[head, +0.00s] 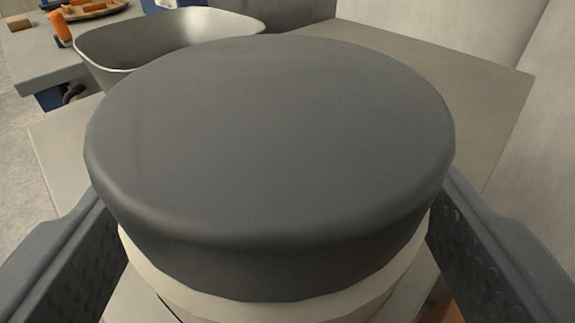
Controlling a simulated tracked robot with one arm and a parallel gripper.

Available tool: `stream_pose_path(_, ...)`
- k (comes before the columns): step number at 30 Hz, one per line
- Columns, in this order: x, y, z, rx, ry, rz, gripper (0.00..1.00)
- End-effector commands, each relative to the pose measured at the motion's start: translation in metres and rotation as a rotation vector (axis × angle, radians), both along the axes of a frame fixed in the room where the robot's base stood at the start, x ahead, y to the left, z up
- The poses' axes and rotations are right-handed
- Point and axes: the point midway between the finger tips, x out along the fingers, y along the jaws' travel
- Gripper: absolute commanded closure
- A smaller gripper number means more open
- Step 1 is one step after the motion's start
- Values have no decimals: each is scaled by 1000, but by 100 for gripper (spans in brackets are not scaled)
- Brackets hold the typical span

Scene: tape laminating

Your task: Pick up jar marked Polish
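A large round jar with a dark grey lid (270,145) and a cream body (285,308) fills the middle of the head view. The body shows only as a band under the lid. No lettering shows, so I cannot read which jar this is. My gripper (270,205) straddles the jar, with one dark, dimpled finger on the left and one on the right. The fingertips are hidden behind the lid's sides. Both fingers come very close to the jar, and I cannot tell whether they press on it. The jar's base is hidden.
A grey bowl-like container (160,35) stands just behind the jar at the upper left. Farther left, a table (30,62) holds an orange item (61,28) and a wooden tray (92,10). A pale wall (540,150) rises at the right. Flat grey surface (470,75) is clear behind the jar.

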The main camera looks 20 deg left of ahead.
Motion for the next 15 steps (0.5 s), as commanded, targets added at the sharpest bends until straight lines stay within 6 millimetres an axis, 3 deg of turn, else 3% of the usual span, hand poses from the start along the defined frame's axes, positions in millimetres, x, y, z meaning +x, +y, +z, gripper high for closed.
stream_pose_path(13, 11, 5, -1, 1, 1, 0, 22)
stream_pose_path(14, 11, 4, -1, 1, 1, 0, 25)
stream_pose_path(15, 11, 5, -1, 1, 1, 0, 36)
